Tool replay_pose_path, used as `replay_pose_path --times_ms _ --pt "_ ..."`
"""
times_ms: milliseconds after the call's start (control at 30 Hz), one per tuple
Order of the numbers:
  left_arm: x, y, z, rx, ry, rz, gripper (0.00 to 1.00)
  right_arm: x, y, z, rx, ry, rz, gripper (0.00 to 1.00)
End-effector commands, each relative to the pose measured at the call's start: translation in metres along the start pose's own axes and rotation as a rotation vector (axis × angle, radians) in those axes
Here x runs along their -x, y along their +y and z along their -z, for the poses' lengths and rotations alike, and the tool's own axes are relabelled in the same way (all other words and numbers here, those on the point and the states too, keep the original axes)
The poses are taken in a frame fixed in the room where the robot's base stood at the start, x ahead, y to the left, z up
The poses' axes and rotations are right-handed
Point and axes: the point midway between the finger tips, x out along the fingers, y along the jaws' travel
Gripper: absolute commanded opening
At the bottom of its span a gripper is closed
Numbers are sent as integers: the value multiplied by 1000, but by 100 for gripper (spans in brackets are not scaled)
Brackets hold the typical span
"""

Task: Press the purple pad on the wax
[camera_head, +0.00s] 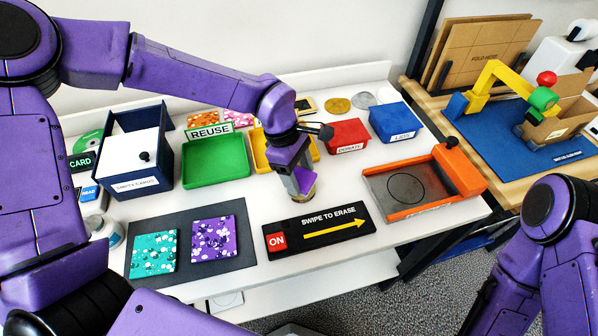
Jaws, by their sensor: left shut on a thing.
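My left gripper (303,182) points down over the middle of the white table, just behind the black swipe board. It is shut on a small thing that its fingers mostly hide. A purple block face shows at the fingertips, and I cannot tell if it is a pad or a finger. A tan round thing (303,200) shows right below the fingertips; I cannot tell whether it is the wax, or whether it is touched. A purple speckled square (214,239) lies flat on a dark mat (238,263), beside a teal one (153,252). My right gripper is out of view.
A black "SWIPE TO ERASE" board (318,231) lies in front of the gripper. An orange-framed tray (376,187) stands right. Green (216,170), yellow (261,150), red (347,138) and blue (393,122) bins stand behind. A dark blue box (133,183) stands left.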

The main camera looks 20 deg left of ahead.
Motion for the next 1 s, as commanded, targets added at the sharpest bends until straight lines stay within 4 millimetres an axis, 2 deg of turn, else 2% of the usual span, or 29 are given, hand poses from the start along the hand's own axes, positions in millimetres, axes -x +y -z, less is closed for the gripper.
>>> replay_pose_path --times_ms 1000 --pt "-9 0 3 0 0 0 38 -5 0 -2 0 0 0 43"
